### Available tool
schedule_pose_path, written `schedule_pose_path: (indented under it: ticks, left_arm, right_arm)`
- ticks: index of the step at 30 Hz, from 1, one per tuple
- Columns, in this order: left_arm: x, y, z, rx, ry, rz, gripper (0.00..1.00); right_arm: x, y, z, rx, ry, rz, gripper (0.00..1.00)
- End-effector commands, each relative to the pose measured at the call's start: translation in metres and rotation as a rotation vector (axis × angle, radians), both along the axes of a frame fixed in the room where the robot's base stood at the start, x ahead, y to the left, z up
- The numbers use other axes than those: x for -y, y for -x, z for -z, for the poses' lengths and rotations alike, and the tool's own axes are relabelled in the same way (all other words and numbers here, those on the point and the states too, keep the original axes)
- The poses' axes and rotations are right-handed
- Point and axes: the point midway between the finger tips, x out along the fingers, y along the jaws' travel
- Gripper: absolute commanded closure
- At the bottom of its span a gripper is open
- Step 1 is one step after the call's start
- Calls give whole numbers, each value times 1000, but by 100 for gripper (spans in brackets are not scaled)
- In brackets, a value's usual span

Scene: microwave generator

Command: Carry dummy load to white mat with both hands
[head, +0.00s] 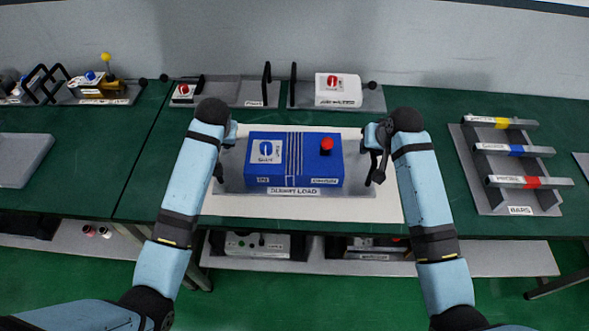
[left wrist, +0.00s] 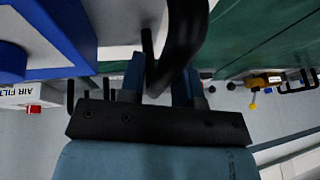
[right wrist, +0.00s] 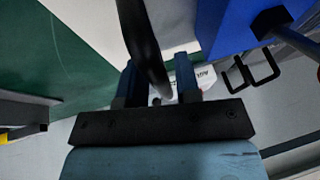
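The dummy load (head: 294,162) is a blue box with a red knob and a white label, on a grey base plate. It is level and within the white mat's outline; I cannot tell any small gap beneath it. The white mat (head: 300,211) shows around it on the table. My left gripper (head: 227,135) is at the load's left handle; in the left wrist view the black handle (left wrist: 183,45) passes between its open fingers. My right gripper (head: 376,138) is at the right handle; in the right wrist view the handle (right wrist: 142,45) runs between its open fingers, with gaps beside it.
A rack of bars (head: 512,165) stands at the right. Behind the load are a grey tray (head: 236,88) and a white unit (head: 338,90) on a tray. A grey plate (head: 22,158) lies at the left. Green tabletop is clear on both sides of the mat.

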Motion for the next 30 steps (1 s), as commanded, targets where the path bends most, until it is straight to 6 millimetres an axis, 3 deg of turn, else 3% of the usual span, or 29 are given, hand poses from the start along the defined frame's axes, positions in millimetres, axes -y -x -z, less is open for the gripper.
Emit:
schedule_pose_path:
  ticks: [13, 24, 30]
  left_arm:
    - [2, 3, -10, 2, 1, 1, 58]
    - [17, 31, -77, 5, 2, 0, 58]
    - [22, 42, -103, 3, 0, 1, 58]
  right_arm:
    - [0, 0, -1, 0, 0, 0, 58]
    - [0, 0, -1, 0, 0, 0, 58]
    - [0, 0, -1, 0, 0, 0, 58]
